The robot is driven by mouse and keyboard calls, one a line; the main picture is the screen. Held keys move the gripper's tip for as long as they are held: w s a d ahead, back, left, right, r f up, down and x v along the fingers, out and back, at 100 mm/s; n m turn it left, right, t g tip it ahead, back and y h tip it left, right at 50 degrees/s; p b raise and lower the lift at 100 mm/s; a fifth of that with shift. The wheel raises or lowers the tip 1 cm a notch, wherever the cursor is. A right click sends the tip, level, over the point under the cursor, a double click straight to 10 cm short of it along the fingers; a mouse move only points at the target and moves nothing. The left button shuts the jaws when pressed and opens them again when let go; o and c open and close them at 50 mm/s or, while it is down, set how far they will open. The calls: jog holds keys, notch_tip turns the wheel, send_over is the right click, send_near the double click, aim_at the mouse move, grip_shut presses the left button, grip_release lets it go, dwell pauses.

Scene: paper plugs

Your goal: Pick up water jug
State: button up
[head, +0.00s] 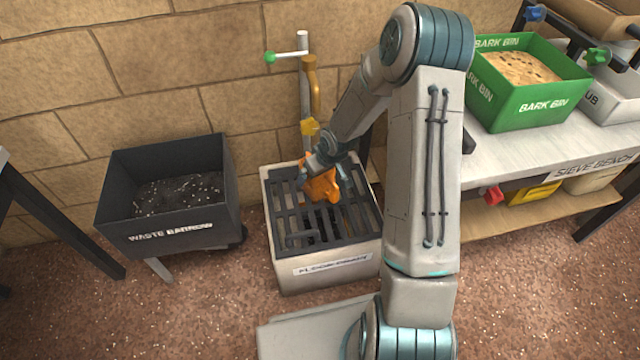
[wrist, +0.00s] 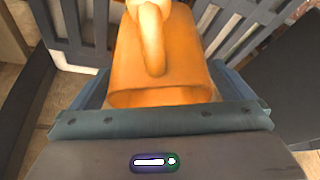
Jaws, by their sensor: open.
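The orange water jug (head: 321,189) stands on the dark slatted grate of a pale floor drain box (head: 290,280), under a tap. In the wrist view the jug (wrist: 180,65) fills the middle, with its handle facing the camera. My gripper (head: 328,168) is at the jug, and my wrist hides part of it in the head view. In the wrist view the gripper (wrist: 160,88) is open, with one finger on each side of the jug's body. I cannot tell whether either finger touches it.
A standpipe with a brass tap (head: 311,85) and green-ended lever rises just behind the drain. A dark waste barrow (head: 165,225) stands to the left. A sieve bench (head: 540,160) with a green bark bin (head: 545,105) is to the right. Floor in front is clear.

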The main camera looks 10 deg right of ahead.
jog(key=c, duration=1.1)
jog(key=shift+r, duration=0.1)
jog(key=shift+c, duration=0.2)
